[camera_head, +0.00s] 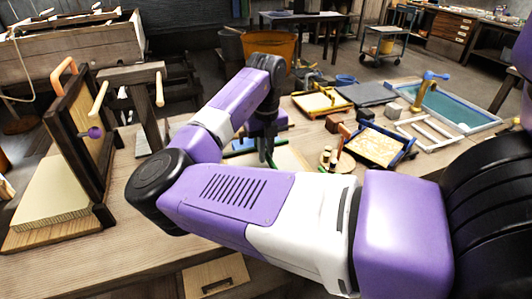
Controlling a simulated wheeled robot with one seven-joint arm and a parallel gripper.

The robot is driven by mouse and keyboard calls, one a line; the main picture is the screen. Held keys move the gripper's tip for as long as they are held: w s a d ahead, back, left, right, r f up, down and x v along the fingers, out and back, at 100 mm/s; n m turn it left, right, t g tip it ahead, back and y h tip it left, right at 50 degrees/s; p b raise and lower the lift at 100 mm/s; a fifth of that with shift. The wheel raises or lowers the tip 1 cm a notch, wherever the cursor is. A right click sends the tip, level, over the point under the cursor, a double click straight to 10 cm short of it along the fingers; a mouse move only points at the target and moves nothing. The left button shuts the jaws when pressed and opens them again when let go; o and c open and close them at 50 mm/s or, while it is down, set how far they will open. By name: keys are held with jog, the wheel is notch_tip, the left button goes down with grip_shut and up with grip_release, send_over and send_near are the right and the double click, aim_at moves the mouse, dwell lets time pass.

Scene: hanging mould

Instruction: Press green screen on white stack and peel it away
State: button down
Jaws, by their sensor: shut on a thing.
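My gripper (267,152) points down over the middle of the bench, beyond my purple forearm. Its fingers are shut on what looks like the green screen. My arm hides much of the screen, and the grip itself is small and hard to see. A cream-white stack (48,196) lies on a wooden board at the left, beside an upright dark frame. I cannot tell whether anything lies under the screen.
The dark upright frame (80,140) with an orange handle and a wooden T-shaped post (135,85) stand at the left. A yellow-framed tray (321,102), a blue-handled tray (378,146) and small blocks crowd the right. The bench front at lower left is clear.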

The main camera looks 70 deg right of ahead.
jog(key=shift+f, duration=0.95)
dwell(1.9)
jog(key=shift+r, duration=0.2)
jog(key=shift+r+p, duration=0.95)
jog(key=shift+r, duration=0.25)
notch_tip(320, 180, up, 7)
jog(key=p, duration=0.6)
